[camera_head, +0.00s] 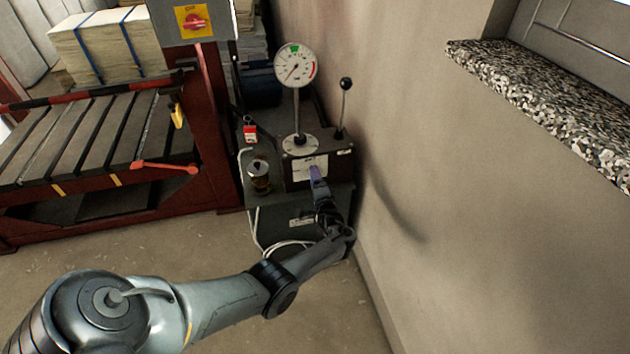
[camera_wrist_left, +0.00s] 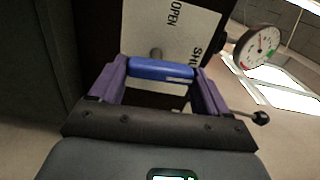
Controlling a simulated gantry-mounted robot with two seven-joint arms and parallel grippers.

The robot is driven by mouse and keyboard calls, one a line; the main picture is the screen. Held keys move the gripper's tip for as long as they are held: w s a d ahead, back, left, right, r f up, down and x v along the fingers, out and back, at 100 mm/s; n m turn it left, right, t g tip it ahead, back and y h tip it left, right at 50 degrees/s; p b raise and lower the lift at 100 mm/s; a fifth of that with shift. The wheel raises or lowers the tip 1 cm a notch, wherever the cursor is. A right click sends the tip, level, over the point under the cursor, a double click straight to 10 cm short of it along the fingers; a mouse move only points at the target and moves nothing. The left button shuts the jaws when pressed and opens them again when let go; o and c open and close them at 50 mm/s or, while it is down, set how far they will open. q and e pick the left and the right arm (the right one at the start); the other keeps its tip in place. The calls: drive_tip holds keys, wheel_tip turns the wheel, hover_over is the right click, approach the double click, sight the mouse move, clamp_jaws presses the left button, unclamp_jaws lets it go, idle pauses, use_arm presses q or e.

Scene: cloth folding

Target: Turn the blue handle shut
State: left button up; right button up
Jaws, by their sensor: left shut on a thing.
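The blue handle (camera_wrist_left: 160,70) shows in the left wrist view as a short bar in front of a white label plate (camera_wrist_left: 165,30) marked OPEN, with a second word starting SHU that is partly covered. My left gripper (camera_wrist_left: 163,76) is shut on the handle, one purple finger at each end of the bar. The handle is mostly hidden by the fingers there. My right gripper is out of view.
A pressure gauge (camera_head: 295,65) on a post and a black-knobbed lever (camera_head: 345,88) stand on the box. A glass-bodied cup (camera_head: 259,175) is to its left. The wall (camera_head: 450,200) is close on the right. A red-framed slatted table (camera_head: 90,140) stands left.

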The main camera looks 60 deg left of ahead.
use_arm(q)
drive_tip(key=shift+f+m, duration=0.15)
drive_tip(key=shift+m, duration=0.25)
drive_tip(key=o, duration=0.8)
drive_tip(key=shift+o, duration=1.1)
drive_tip(key=shift+w+a, duration=0.1)
drive_tip(key=p+v, duration=0.4)
drive_tip(key=v, duration=0.7)
